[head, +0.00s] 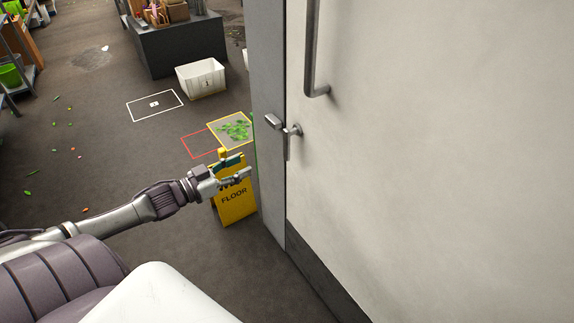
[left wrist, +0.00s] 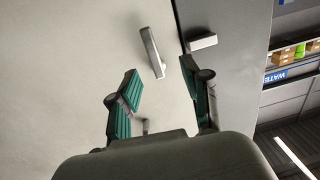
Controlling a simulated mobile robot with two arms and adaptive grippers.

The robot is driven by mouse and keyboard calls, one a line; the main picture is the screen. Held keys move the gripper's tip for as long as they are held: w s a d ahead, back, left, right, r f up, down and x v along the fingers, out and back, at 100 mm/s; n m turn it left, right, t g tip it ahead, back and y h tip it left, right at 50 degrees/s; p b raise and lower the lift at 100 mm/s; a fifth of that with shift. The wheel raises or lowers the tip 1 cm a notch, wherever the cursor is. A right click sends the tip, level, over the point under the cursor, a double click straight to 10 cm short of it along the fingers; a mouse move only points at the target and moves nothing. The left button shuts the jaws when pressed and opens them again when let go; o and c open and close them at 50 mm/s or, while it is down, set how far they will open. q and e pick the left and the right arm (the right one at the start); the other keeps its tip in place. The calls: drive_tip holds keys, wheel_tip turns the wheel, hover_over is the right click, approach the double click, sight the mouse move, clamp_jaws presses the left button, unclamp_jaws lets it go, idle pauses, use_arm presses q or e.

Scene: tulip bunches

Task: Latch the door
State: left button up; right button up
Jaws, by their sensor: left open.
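The white door (head: 450,150) fills the right of the head view, next to its grey frame (head: 268,60); a thin dark seam between them shows in the left wrist view. The metal latch lever (head: 287,148) hangs down from its pivot on the door's edge. It also shows as a slanted bar in the left wrist view (left wrist: 152,50). The metal catch (head: 273,121) sits on the frame beside it, also seen in the left wrist view (left wrist: 203,42). My left gripper (head: 243,165) is open and empty, left of the latch and apart from it. My right gripper is out of view.
A long pull handle (head: 311,50) stands out from the door above the latch. A yellow floor sign (head: 235,205) stands below my left gripper. A white bin (head: 201,80) and grey counter (head: 180,45) are farther back. Open floor lies to the left.

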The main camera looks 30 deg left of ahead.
sight(285, 146)
use_arm(q)
drive_tip(key=shift+m+h, duration=0.3)
drive_tip(key=shift+h, duration=0.2)
drive_tip(key=b+x, duration=0.1)
drive_tip(key=x, duration=0.3)
drive_tip(key=r+b+x, duration=0.1)
drive_tip(key=x, duration=0.4)
drive_tip(key=d+b+x, duration=0.1)
drive_tip(key=x, duration=0.3)
drive_tip(key=shift+w+d+r, duration=0.15)
drive_tip(key=shift+r, duration=0.15)
drive_tip(key=shift+w+d, duration=0.25)
drive_tip(key=shift+w, duration=0.25)
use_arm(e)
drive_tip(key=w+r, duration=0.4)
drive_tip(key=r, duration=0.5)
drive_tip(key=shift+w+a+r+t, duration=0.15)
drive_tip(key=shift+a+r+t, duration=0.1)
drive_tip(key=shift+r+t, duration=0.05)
use_arm(q)
drive_tip(key=shift+c, duration=0.3)
clamp_jaws()
